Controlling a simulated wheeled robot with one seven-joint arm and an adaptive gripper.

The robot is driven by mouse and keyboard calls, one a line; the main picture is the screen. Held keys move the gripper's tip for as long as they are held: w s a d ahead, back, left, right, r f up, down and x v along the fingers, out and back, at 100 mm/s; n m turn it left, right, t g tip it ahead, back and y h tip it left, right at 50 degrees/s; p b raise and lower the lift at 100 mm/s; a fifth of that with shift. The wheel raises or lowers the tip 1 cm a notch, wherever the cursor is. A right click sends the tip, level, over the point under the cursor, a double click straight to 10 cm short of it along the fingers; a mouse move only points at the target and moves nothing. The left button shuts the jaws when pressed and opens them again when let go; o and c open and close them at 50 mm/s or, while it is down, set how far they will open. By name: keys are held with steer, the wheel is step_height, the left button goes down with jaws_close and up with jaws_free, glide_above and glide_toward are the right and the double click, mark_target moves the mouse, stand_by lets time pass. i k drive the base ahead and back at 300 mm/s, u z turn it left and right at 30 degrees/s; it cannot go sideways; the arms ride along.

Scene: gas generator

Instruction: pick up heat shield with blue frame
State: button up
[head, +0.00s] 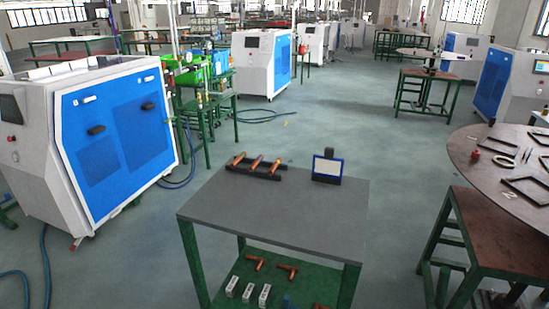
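The heat shield with a blue frame (328,167) stands upright near the back right of the grey table top. It has a pale panel inside the blue border. A dark holder (327,180) is at its base, and a dark part shows just above its top edge. My gripper is not in view, and nothing is seen touching the shield.
A dark rack (253,174) with several copper-coloured pieces stands left of the shield. The grey table's (270,215) front is clear; its green lower shelf holds small parts. A round brown table (480,160) stands right, a blue-and-white machine (100,130) left. Open floor lies behind.

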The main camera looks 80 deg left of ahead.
mark_target(327, 166)
steer(key=u, duration=1.8)
